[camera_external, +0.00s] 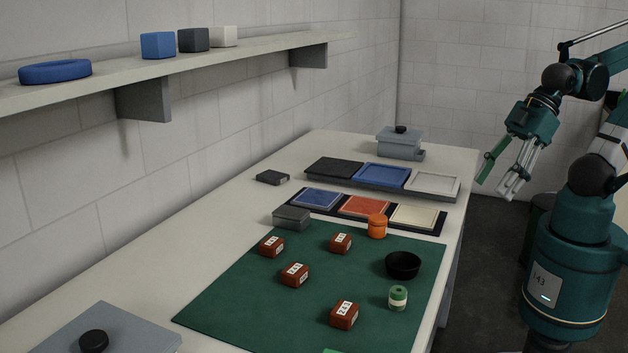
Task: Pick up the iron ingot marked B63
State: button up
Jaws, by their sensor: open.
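Several rusty-brown blocks with white labels lie on the green mat (235,295). One block (272,245) is at the mat's left edge, another block (340,243) is near its far side, a third block (295,274) is at the left middle, and a larger-looking front block (344,315) is nearest the camera. The labels are too small to read surely, so I cannot tell which is B63. My gripper (496,186) is open and empty, raised beyond the table's right edge, well away from the blocks.
On the mat are a black bowl (403,265) and a green-and-white jar (398,298). An orange jar (377,226), a grey box (291,217) and coloured trays (365,206) stand behind. A wall shelf (110,87) holds a blue ring and cubes.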

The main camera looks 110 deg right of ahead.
jog(key=w+d+r+m+g+h+p, duration=0.1)
jog(key=w+r+m+p, duration=0.15)
jog(key=w, duration=0.55)
jog(key=w+d+r+m+g+p, duration=0.15)
jog(key=w+p, duration=0.25)
jog(key=w, duration=0.5)
jog(key=m+g+h+p, duration=0.1)
jog(key=m+h+p, duration=0.1)
jog(key=m+p, duration=0.4)
send_near(340, 244)
jog(key=s+d+n, duration=0.1)
jog(key=d, duration=0.1)
jog(key=shift+s+d+f+p, duration=0.1)
jog(key=shift+d+f+p, duration=0.05)
jog(key=shift+f+p, duration=0.3)
jog(key=shift+x, duration=1.3)
jog(key=shift+f, duration=0.1)
